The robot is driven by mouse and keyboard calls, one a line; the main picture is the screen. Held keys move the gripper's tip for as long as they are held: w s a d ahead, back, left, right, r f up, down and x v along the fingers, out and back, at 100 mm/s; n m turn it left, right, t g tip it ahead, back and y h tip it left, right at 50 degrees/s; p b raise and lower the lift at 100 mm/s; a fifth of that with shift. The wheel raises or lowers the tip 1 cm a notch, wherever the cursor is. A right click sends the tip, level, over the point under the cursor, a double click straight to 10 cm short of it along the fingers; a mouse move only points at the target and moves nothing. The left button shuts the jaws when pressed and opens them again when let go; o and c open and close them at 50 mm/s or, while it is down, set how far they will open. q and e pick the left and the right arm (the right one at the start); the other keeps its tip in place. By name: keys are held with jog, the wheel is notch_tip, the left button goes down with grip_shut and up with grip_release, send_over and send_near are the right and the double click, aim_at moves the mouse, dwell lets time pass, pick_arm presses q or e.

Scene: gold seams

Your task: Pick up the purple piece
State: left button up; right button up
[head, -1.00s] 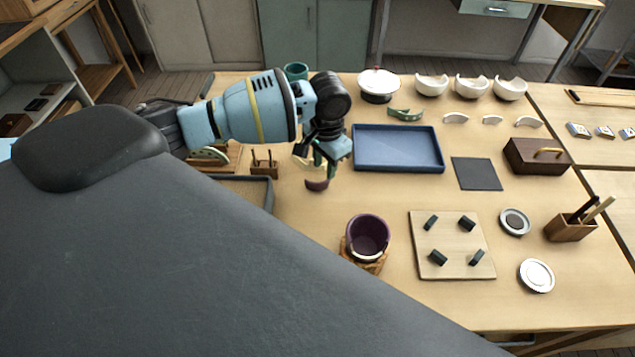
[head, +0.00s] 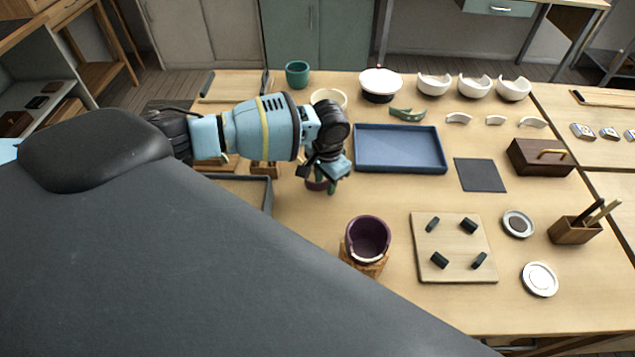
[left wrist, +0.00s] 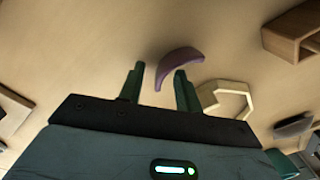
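The purple piece (head: 312,185) is a small curved shard on the table left of centre, partly hidden by my left gripper in the head view. In the left wrist view the purple piece (left wrist: 182,60) lies just past the fingertips. One end shows in the gap and the rest extends past the right-hand finger. My left gripper (head: 323,181) is low over the piece. In the left wrist view the gripper (left wrist: 159,68) has its fingers apart with nothing held. A purple cup with a broken rim (head: 368,237) sits on a wooden stand (head: 365,266). My right gripper is out of view.
A blue tray (head: 400,168) lies right of the gripper. A board with dark pegs (head: 453,247) is right of the purple cup. A grey-edged tray (head: 268,193) is left of the piece. A pale angular piece (left wrist: 232,88) lies close to the right-hand finger.

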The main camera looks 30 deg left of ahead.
pick_arm(q)
grip_shut()
jog(key=shift+r, duration=0.1)
